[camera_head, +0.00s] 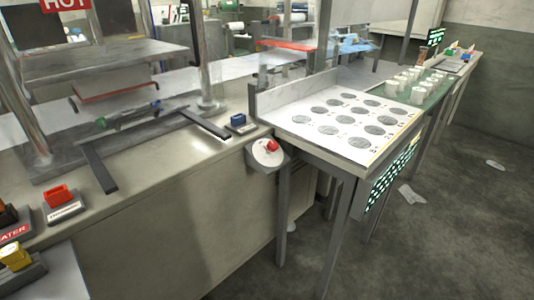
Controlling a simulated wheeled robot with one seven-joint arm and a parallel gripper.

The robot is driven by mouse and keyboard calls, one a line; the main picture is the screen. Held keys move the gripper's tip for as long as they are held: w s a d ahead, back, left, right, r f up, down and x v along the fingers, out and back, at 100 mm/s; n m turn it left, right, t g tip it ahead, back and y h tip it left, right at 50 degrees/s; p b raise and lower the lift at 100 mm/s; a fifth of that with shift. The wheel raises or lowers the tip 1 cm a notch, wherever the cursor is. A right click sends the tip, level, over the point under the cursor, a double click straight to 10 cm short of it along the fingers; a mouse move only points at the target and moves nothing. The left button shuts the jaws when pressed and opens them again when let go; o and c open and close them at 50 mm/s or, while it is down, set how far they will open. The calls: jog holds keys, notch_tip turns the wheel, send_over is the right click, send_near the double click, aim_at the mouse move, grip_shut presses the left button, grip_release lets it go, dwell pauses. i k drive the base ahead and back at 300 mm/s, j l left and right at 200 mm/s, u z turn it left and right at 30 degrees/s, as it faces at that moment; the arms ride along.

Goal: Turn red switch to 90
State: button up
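A round white dial (262,158) with a red knob (272,146) sits on a grey box at the front corner where the bench meets the white table. The knob is at the dial's upper right; the markings are too small to read, so I cannot tell its angle. A separate red rocker-like switch (59,197) stands on a dark base with a label on the bench at the left. My gripper is not in view.
A white table (300,117) with grey discs stands right of the dial. White cups (418,92) stand on a green surface beyond it. A blue switch (238,120) and a yellow one (15,256) are on the left bench. Floor (430,240) at right is mostly clear, with paper scraps.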

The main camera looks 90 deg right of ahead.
aim_at(272, 146)
jog(key=k+l+z, duration=0.15)
jog(key=l+z, duration=0.25)
jog(key=l, duration=0.2)
jog(key=k+l+z, duration=0.1)
jog(key=l+z, duration=0.3)
jog(key=l, duration=0.2)
jog(key=l+z, duration=0.4)
jog(key=l, duration=0.2)
